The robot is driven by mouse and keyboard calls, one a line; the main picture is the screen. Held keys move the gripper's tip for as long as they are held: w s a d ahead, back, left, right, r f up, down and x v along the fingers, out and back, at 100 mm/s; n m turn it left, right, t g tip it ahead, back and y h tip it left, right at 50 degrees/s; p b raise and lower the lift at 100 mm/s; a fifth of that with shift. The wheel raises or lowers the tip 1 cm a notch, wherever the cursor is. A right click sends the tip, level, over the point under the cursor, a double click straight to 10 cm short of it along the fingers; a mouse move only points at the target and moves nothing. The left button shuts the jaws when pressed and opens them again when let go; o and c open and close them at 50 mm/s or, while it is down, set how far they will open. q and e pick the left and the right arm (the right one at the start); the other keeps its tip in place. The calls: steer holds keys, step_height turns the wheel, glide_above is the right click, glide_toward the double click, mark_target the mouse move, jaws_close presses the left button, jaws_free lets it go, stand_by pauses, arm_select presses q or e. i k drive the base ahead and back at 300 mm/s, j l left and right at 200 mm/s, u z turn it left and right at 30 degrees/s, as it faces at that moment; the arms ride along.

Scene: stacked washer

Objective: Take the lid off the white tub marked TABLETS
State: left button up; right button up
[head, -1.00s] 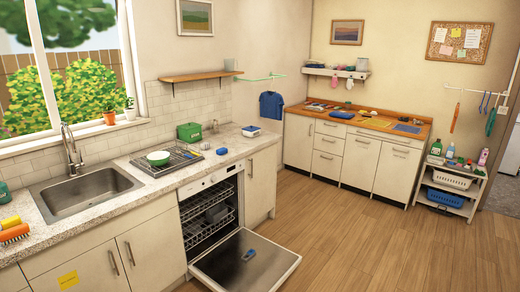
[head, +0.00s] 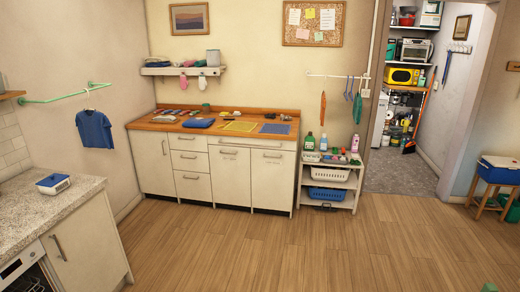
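I cannot make out any tub marked TABLETS; no label is readable at this distance. A small white tub with a blue top (head: 53,183) sits on the speckled counter at the left, but I see no marking on it. Several bottles and small containers stand on top of the white cart (head: 352,184), too small to identify. Neither of my grippers is in view.
A wooden-topped cabinet (head: 230,174) stands against the back wall. A blue and white cooler (head: 500,168) rests on a stool at the far right. The wooden floor (head: 250,250) is clear.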

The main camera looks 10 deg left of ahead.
mark_target(54, 179)
steer(key=i+u, duration=0.15)
steer(key=i, duration=0.35)
steer(key=i+u, duration=0.1)
steer(key=i, duration=0.45)
steer(key=i+l+u, duration=0.15)
steer(key=i, duration=0.35)
steer(key=i+l+u, duration=0.1)
steer(key=i, duration=0.4)
steer(key=i+l+u, duration=0.15)
steer(key=i, duration=0.4)
steer(key=l, duration=0.1)
